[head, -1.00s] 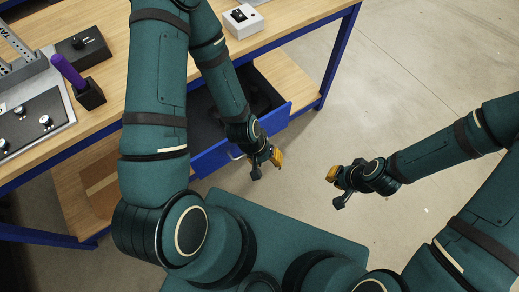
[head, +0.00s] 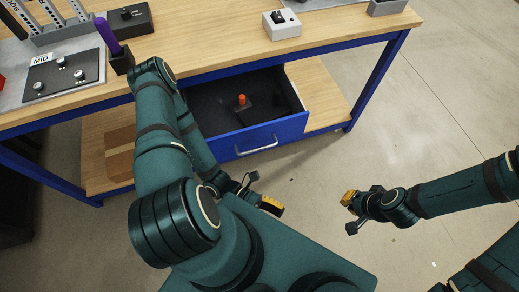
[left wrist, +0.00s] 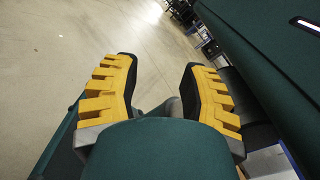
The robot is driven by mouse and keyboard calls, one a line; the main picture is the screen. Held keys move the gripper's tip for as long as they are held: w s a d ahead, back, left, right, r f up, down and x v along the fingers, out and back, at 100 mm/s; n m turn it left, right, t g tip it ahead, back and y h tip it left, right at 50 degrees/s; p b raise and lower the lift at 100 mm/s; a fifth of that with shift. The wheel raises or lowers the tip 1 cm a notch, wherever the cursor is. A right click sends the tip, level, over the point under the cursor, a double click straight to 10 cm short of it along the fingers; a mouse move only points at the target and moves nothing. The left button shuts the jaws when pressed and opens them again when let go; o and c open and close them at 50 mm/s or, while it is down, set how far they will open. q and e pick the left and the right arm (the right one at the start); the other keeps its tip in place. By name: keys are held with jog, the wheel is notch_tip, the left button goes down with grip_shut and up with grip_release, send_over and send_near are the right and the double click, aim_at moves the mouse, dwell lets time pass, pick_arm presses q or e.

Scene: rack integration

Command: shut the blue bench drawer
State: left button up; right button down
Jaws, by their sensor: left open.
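The blue bench drawer (head: 290,128) stands pulled out under the bench top in the head view. Its dark inside shows, and its front has a pale bar handle (head: 256,147). A small item with an orange top (head: 242,100) is inside it. My left gripper (head: 262,192) is open and empty, below and in front of the drawer front, apart from it. In the left wrist view its yellow-padded fingers (left wrist: 158,85) are spread with nothing between them. My right gripper (head: 348,212) is over the floor to the right, its fingers apart and empty.
The wooden bench top (head: 210,48) carries a white switch box (head: 281,24), a black box (head: 130,18), a purple-handled tool in a dark holder (head: 108,36) and a panel with knobs (head: 62,75). A lower shelf (head: 318,100) runs beneath. Floor right of the bench is clear.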

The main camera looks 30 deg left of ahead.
pick_arm(q)
jog(key=w+a+f+n+t+y, duration=0.1)
jog(key=w+a+n+t, duration=0.3)
jog(key=n+t, duration=0.7)
jog(key=n+t+y+b, duration=0.1)
jog(key=n+t+y, duration=0.7)
jog(key=n+y, duration=0.95)
send_near(259, 148)
jog(key=shift+m+y, duration=0.35)
jog(key=w, duration=1)
jog(key=shift+a+r, duration=0.2)
jog(key=shift+r, duration=0.05)
jog(key=shift+o, duration=0.3)
grip_shut()
